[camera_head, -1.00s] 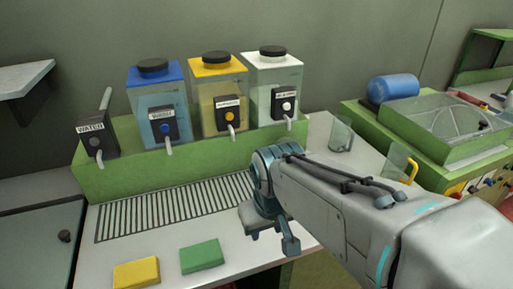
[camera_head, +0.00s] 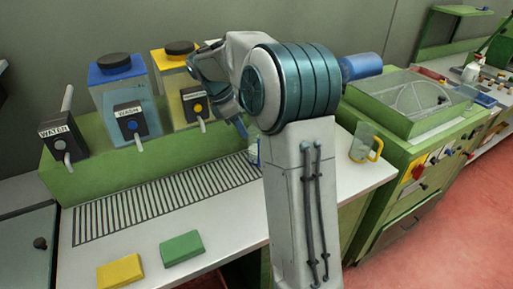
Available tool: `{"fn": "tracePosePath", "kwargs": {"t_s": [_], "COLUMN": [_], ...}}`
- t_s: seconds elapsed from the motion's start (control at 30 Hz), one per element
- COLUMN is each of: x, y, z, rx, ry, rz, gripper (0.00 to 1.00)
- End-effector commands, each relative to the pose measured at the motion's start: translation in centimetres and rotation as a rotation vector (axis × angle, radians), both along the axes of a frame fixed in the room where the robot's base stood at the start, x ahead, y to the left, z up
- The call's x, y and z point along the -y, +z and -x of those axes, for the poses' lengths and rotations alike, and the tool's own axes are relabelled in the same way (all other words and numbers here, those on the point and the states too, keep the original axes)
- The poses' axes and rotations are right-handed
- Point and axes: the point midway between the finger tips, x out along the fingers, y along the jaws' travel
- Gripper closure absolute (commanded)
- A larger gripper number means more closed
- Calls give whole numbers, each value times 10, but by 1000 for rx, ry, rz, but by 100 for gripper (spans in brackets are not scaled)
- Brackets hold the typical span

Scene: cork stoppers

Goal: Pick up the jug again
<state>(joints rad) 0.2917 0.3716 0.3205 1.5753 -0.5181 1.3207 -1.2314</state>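A clear jug with a yellow handle (camera_head: 362,146) stands upright on the right end of the white counter, right of my arm. A small part of another clear vessel with some blue on it (camera_head: 253,153) shows just left of my arm, which hides the rest. My gripper (camera_head: 215,95) is raised in front of the yellow-lidded tank, left of and above the yellow-handled jug and apart from it. Its fingers look spread, with nothing seen between them.
Tanks with a blue lid (camera_head: 117,62) and a yellow lid (camera_head: 178,50) stand on a green ledge (camera_head: 75,180) with taps. A yellow sponge (camera_head: 120,272) and a green sponge (camera_head: 182,248) lie in front of the drain grid (camera_head: 165,203). A green machine (camera_head: 420,120) stands right.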

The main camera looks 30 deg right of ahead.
Motion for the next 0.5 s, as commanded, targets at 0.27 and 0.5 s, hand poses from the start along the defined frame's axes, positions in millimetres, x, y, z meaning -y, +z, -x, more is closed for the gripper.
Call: {"fn": "tracePosePath", "kwargs": {"t_s": [0.27, 0.5], "x": [19, 31], "y": [-46, -75], "z": [3, 5], "rx": [-9, -5], "ry": [5, 4], "rz": [0, 0], "gripper": [63, 63]}}
